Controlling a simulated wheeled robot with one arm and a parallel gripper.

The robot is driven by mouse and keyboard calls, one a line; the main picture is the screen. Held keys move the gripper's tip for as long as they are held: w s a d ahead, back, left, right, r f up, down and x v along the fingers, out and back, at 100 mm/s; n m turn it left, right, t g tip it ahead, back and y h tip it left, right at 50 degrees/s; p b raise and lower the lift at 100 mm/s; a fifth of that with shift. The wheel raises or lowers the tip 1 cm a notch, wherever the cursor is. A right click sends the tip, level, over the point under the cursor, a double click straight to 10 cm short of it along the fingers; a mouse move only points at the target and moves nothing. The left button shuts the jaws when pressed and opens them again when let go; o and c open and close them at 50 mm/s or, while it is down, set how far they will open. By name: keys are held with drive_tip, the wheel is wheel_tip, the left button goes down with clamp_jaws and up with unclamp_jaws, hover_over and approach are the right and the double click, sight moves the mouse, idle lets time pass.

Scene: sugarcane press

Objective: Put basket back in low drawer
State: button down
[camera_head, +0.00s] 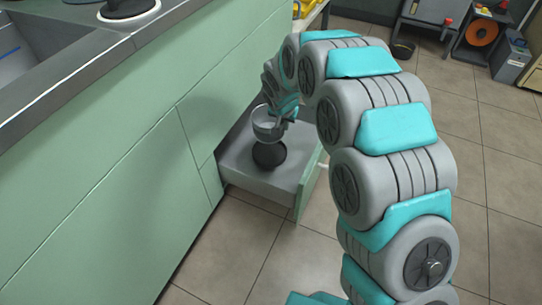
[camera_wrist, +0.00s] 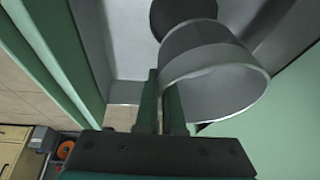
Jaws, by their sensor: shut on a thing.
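The basket (camera_head: 266,128) is a grey, round, open-rimmed metal cup. My gripper (camera_head: 286,118) is shut on its side wall and holds it over the open low drawer (camera_head: 235,172). In the wrist view the two fingers (camera_wrist: 161,108) pinch the wall of the basket (camera_wrist: 213,72), which looks tilted there. The grey drawer interior also shows in the wrist view (camera_wrist: 125,45). A dark round shape (camera_head: 269,154) lies on the drawer floor below the basket; I cannot tell whether it is an object or a shadow.
The green cabinet (camera_head: 130,170) runs along the left, with a grey countertop and sink (camera_head: 25,55) above. The drawer's green front panel (camera_head: 309,185) stands out over the tiled floor (camera_head: 490,190). Machines and an orange reel (camera_head: 482,32) stand at the far back right.

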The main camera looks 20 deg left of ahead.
drive_tip(key=shift+b+x, duration=0.35)
drive_tip(key=shift+x, duration=0.5)
hover_over(283, 157)
wheel_tip(283, 157, down, 10)
drive_tip(key=shift+a+r, duration=0.1)
drive_tip(key=shift+r, duration=0.15)
drive_tip(key=shift+f+b, duration=0.2)
drive_tip(key=shift+b, duration=0.15)
drive_tip(key=c, duration=1)
unclamp_jaws()
drive_tip(key=shift+c, duration=0.2)
drive_tip(key=shift+r, duration=0.1)
drive_tip(key=v, duration=1.2)
drive_tip(key=shift+p, duration=0.4)
